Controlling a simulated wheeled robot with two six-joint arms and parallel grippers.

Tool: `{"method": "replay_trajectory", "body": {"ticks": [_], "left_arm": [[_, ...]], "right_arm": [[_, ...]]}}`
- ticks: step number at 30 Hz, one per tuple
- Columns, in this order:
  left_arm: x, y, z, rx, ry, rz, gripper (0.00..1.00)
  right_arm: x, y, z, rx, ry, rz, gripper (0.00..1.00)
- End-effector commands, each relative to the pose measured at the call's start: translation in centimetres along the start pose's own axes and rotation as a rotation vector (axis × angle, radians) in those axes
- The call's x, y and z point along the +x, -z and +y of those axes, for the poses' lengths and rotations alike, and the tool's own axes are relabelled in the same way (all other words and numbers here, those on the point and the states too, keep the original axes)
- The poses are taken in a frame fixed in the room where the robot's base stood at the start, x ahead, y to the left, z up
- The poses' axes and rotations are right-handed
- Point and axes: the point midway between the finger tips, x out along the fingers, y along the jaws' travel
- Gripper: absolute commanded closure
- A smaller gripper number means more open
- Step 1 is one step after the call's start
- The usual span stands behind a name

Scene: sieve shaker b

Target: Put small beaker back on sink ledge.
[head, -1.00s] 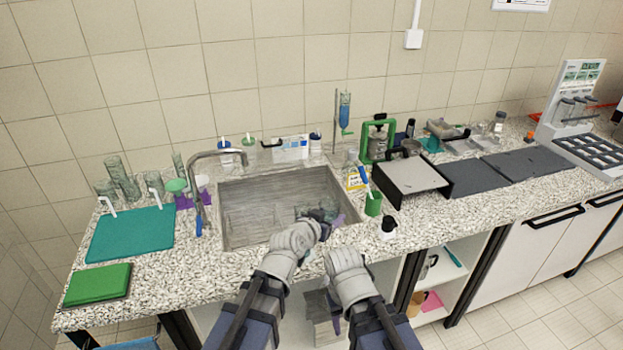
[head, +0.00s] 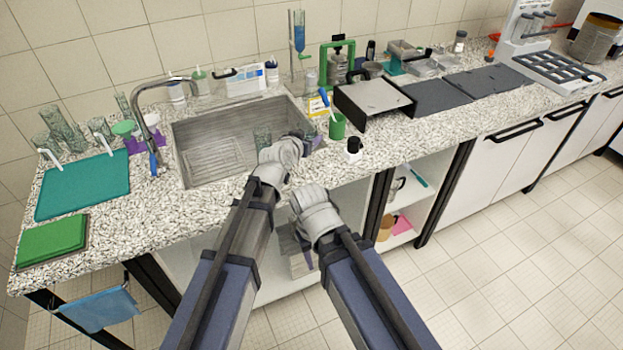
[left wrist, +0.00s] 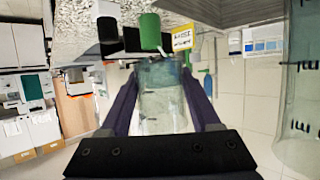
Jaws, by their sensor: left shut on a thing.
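My left gripper (head: 313,141) is at the front right corner of the sink (head: 210,158), mostly hidden behind its own wrist in the head view. In the left wrist view its purple fingers (left wrist: 163,88) are shut on a small clear glass beaker (left wrist: 163,104), one finger on each side. A second clear glass vessel (head: 262,139) stands at the right part of the sink, left of the gripper. A large glass wall with dark marks (left wrist: 298,105) shows close at the right of the left wrist view. My right arm ends below the counter front; its fingers are hidden.
Bottles and a white-blue box (head: 243,82) stand behind the sink. The faucet (head: 150,112) is at its left. A green cup (head: 337,127) and black-capped bottle (head: 353,148) stand right of the gripper. Glassware (head: 62,130) and a teal mat (head: 83,187) are farther left.

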Motion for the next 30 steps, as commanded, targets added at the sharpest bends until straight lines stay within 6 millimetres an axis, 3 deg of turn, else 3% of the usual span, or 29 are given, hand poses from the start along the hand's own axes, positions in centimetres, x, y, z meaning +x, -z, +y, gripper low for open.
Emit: {"method": "replay_trajectory", "body": {"ticks": [1, 6, 17, 30], "left_arm": [[2.1, -0.8, 0.1, -0.001, -0.001, 0.001, 1.0], [4.6, -1.3, 0.6, -0.001, -0.002, 0.001, 1.0], [5.4, -1.7, 0.8, 0.0, -0.001, 0.001, 1.0], [7.5, -7.0, 0.8, -0.001, -0.001, 0.002, 1.0]], "right_arm": [[1.6, 0.1, -0.1, 0.0, 0.0, 0.0, 0.5], [3.0, 0.2, -0.3, 0.0, 0.0, 0.0, 0.5], [3.7, 0.2, -0.3, 0.0, 0.0, 0.0, 0.5], [9.3, 0.6, -0.9, 0.0, 0.0, 0.0, 0.5]]}}
